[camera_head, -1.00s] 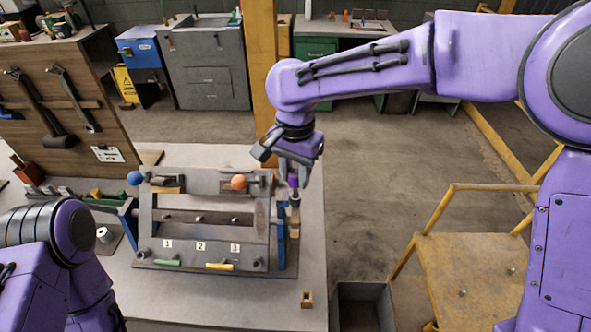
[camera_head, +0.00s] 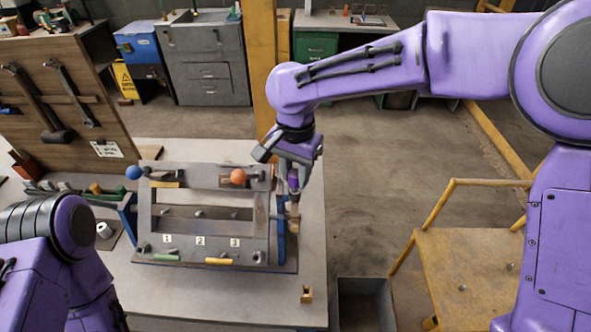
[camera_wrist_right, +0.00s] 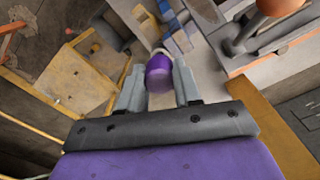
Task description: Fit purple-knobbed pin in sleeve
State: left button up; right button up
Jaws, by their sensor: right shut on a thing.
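My right gripper (camera_head: 292,178) is shut on the purple-knobbed pin (camera_head: 294,185), just right of the grey fixture (camera_head: 200,252). In the right wrist view the purple knob (camera_wrist_right: 159,76) sits between the two grey fingers. A pale ring shows just past the knob, and the rest of the pin is hidden. In the head view the pin points down over a small tan block (camera_head: 293,222) by the fixture's blue right side. I cannot tell whether this block is the sleeve, or whether the pin touches it. My left gripper is out of view.
The fixture carries an orange ball (camera_head: 238,176), a blue ball (camera_head: 134,172) and labels 1, 2 and 3. A small brass-coloured piece (camera_head: 306,294) lies near the table's front right. A grey bin (camera_head: 364,290) and a yellow step stand (camera_head: 462,278) are right of the table.

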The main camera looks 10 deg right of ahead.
jog(key=shift+f+b, duration=0.3)
jog(key=shift+f, duration=0.8)
jog(key=o, duration=1.1)
jog(key=shift+o, duration=0.2)
notch_tip(320, 180, up, 10)
jog(key=shift+r+b, duration=0.25)
jog(key=shift+b, duration=0.2)
